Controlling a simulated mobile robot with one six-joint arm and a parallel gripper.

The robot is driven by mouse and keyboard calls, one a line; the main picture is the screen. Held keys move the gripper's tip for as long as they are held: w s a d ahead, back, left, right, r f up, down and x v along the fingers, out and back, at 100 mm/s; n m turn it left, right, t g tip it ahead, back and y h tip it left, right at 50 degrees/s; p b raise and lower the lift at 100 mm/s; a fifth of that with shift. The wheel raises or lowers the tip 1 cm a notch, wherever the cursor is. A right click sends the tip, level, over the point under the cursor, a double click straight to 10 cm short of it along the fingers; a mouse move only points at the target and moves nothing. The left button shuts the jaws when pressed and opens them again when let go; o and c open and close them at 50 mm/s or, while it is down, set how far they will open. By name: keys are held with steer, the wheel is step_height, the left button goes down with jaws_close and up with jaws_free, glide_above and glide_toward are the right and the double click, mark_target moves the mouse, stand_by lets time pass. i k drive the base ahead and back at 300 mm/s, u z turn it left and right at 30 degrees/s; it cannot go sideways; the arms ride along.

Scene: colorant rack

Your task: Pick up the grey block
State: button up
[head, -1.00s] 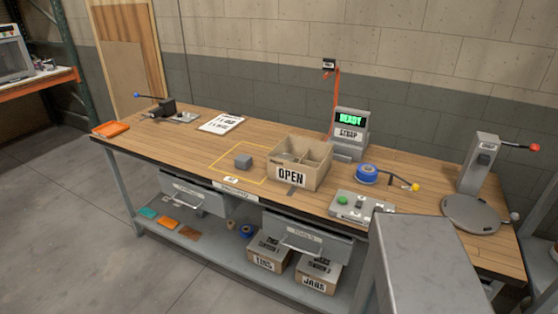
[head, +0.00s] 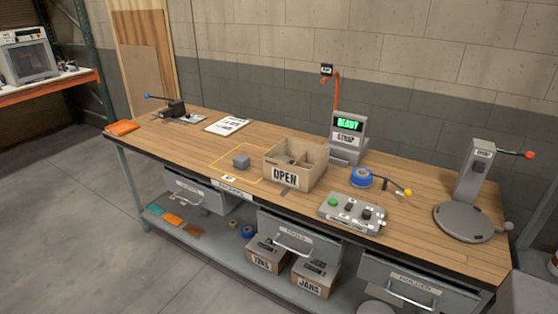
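The small grey block (head: 241,161) sits on the wooden workbench (head: 200,150), inside a yellow outlined square. It is just left of an open cardboard box (head: 285,178) marked OPEN, and apart from it. My gripper is not in view, and nothing touches the block.
Behind the block lies a paper sheet (head: 227,124). To the right are a control box (head: 350,213) with buttons, a blue tape roll (head: 361,177), a READY display unit (head: 348,138) and a stand with a round plate (head: 464,222). The floor (head: 110,240) in front is clear.

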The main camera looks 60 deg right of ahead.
mark_target(242, 162)
steer(key=z, duration=0.4)
steer(key=i, duration=1.2)
steer(key=u, duration=0.6)
steer(key=i, duration=0.45)
steer(key=u, duration=0.2)
steer(key=k, duration=0.9)
steer(key=u, duration=0.05)
